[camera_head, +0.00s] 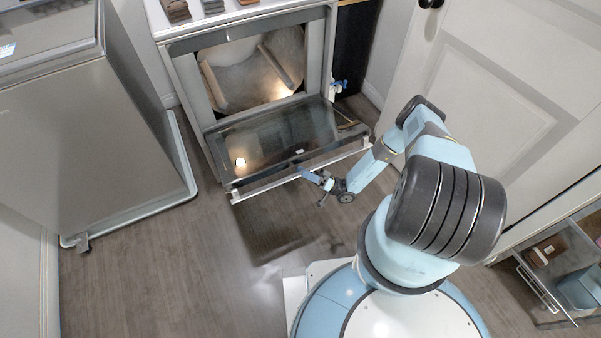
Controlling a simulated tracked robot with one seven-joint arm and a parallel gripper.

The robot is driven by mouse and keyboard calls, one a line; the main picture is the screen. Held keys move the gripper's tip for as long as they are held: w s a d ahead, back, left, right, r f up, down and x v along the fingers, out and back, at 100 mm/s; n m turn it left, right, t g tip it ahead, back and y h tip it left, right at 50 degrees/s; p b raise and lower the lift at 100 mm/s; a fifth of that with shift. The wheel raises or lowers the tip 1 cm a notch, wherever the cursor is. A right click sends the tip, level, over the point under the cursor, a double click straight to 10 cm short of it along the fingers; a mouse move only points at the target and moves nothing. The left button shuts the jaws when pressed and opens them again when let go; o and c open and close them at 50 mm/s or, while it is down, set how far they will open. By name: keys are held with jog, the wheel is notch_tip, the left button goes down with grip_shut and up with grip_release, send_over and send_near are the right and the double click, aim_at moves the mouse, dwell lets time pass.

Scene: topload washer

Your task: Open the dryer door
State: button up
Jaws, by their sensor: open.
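The dryer (188,88) is a white front-loading machine at the top centre. Its door (262,142) is folded down on its lower edge and lies about flat, so the drum (250,68) shows inside. A long pale handle bar (262,187) runs along the door's near edge. My gripper (312,177) is at the right part of that edge, beside the handle bar. Its jaws are open. I cannot tell whether a finger touches the bar or the door.
A grey washer (85,150) stands on a pale base at the left. A white panelled door (500,85) is at the right. An open drawer unit (560,265) holds boxes at the lower right. Folded cloths (175,10) lie on the dryer top. The wooden floor (180,270) in front is clear.

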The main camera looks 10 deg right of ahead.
jog(key=v, duration=1.1)
jog(key=shift+d+f, duration=0.25)
jog(key=shift+d, duration=0.05)
jog(key=shift+s, duration=0.15)
jog(key=shift+c, duration=0.3)
